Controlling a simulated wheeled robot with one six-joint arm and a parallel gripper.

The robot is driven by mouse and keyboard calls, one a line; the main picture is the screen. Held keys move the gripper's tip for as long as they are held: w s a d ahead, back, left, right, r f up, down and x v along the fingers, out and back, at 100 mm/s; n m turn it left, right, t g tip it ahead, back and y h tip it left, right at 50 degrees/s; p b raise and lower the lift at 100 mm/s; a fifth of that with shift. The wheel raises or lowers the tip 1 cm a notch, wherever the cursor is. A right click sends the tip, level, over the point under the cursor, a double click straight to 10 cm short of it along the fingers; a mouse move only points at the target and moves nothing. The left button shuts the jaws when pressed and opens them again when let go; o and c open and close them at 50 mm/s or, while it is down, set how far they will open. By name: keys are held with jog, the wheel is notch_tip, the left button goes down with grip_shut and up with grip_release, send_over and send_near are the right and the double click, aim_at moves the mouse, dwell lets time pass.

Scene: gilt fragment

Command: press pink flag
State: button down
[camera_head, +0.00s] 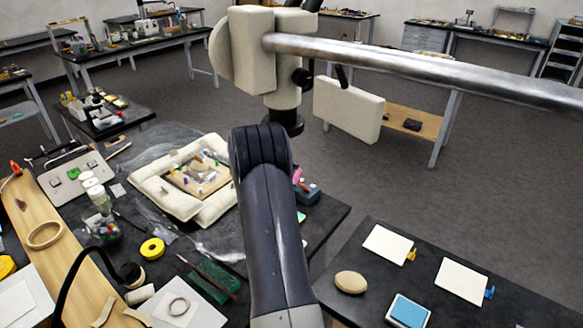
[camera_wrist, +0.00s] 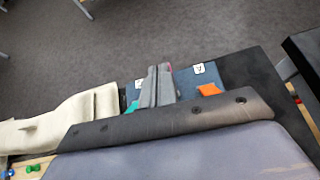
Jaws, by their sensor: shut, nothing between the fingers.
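A small pink piece (camera_head: 297,176), which looks like the pink flag, shows just right of my arm in the head view, beside a blue-grey box (camera_head: 309,193). My arm hides part of that spot. In the wrist view my gripper (camera_wrist: 158,72) is shut and empty, its grey fingers over the dark table edge. A tiny pink trace (camera_wrist: 168,67) shows at the fingertips; I cannot tell whether they touch it. A blue box (camera_wrist: 192,78) with an orange flag (camera_wrist: 209,89) and a white label is right of the fingers. A green piece (camera_wrist: 132,106) is at their left.
A cream padded frame (camera_head: 171,203) around a small panel lies left of my arm. White cards (camera_head: 387,245) with a yellow tab (camera_head: 411,254) and a blue tab (camera_head: 489,292) lie on the right table. A metal bar (camera_head: 430,68) crosses the top. Grey floor (camera_head: 400,180) is clear.

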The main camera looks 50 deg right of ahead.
jog(key=shift+r, duration=0.25)
jog(key=b+v, duration=0.2)
jog(key=v, duration=0.8)
jog(key=shift+a+r, duration=0.2)
jog(key=shift+a, duration=0.15)
jog(key=shift+d, duration=0.1)
jog(key=p+x, duration=0.2)
jog(key=x, duration=0.7)
jog(key=shift+d+f, duration=0.2)
jog(key=shift+d, duration=0.1)
jog(key=shift+h, duration=0.7)
jog(key=a+f+b, duration=0.2)
jog(key=f+b, duration=0.1)
jog(key=a+f+b, duration=0.1)
jog(key=b, duration=0.1)
jog(key=shift+a+f, duration=0.1)
jog(key=shift+f, duration=0.3)
jog(key=shift+a+f+b, duration=0.2)
jog(key=shift+a+b, duration=0.05)
jog(key=shift+b, duration=0.15)
jog(key=shift+a+h+b, duration=0.15)
jog(key=shift+h+b, duration=0.55)
jog(key=shift+b, duration=0.05)
